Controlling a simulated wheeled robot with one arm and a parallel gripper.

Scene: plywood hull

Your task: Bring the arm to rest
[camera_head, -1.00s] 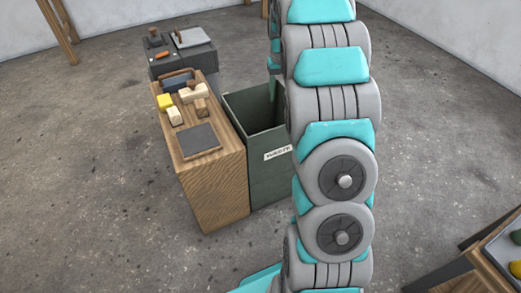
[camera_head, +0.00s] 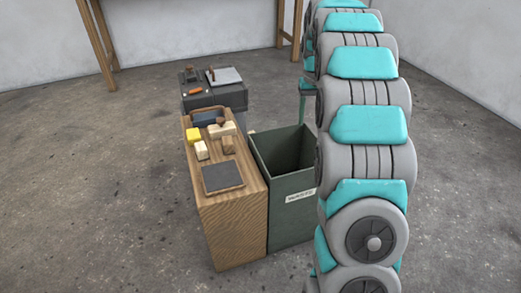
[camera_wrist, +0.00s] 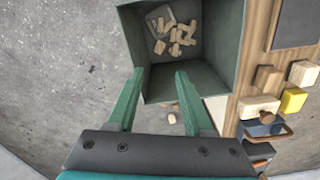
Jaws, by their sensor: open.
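My gripper (camera_wrist: 159,74) is open in the wrist view, with its two green fingers apart and nothing between them. In the head view my grey and teal arm (camera_head: 368,125) rises along the right side and reaches away past the waste bin (camera_head: 285,215). The arm hides part of the bin's right side, and the gripper is mostly hidden there.
A wooden cabinet (camera_head: 232,225) stands left of the bin, bearing a yellow block (camera_head: 193,134), pale blocks, a dark plate (camera_head: 222,177) and a blue-grey handled item. A dark stand (camera_head: 215,97) is behind. A wooden table (camera_head: 190,10) stands by the back wall. The left floor is clear.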

